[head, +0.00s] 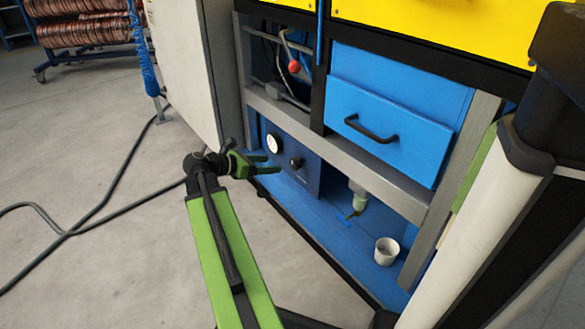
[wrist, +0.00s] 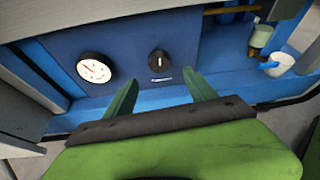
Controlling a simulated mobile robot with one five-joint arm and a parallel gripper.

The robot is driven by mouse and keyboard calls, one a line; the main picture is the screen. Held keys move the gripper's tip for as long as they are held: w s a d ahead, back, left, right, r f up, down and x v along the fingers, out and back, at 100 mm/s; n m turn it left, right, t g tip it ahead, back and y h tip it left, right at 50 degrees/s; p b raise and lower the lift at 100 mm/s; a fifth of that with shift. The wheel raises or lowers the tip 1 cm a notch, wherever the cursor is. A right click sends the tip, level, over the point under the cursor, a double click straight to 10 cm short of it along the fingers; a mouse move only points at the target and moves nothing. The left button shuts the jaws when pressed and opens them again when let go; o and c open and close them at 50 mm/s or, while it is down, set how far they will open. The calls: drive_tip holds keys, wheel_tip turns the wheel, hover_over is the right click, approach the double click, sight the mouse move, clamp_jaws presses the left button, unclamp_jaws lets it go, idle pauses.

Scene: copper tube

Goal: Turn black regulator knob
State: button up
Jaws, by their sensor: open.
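The black regulator knob (head: 296,162) sits on a dark blue panel (head: 312,178) low in the machine frame. In the wrist view the knob (wrist: 159,62) shows a pale upright mark, with a small label below it. A round white gauge (wrist: 94,68) with a red needle is to its left on the same panel. My green gripper (head: 272,164) is open and empty in front of the panel, its fingers pointing toward it. In the wrist view the fingertips (wrist: 162,88) stand apart below the knob, one on each side. They do not appear to touch it.
A blue drawer (head: 390,128) with a black handle is above right, over a grey crossbar (head: 335,153). A white cup (head: 386,251) stands on the blue shelf, near a hanging filter bowl (head: 357,197). A cable (head: 110,190) lies on the otherwise open floor at left.

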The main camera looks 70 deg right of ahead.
sight(293, 164)
drive_tip(key=b+x, duration=0.3)
drive_tip(key=x, duration=0.6)
drive_tip(key=shift+s+d+f, duration=0.1)
drive_tip(key=shift+d+f, duration=0.05)
drive_tip(key=shift+f, duration=0.05)
drive_tip(key=shift+s+d+f, duration=0.1)
drive_tip(key=shift+s+d, duration=0.25)
drive_tip(key=shift+d, duration=0.1)
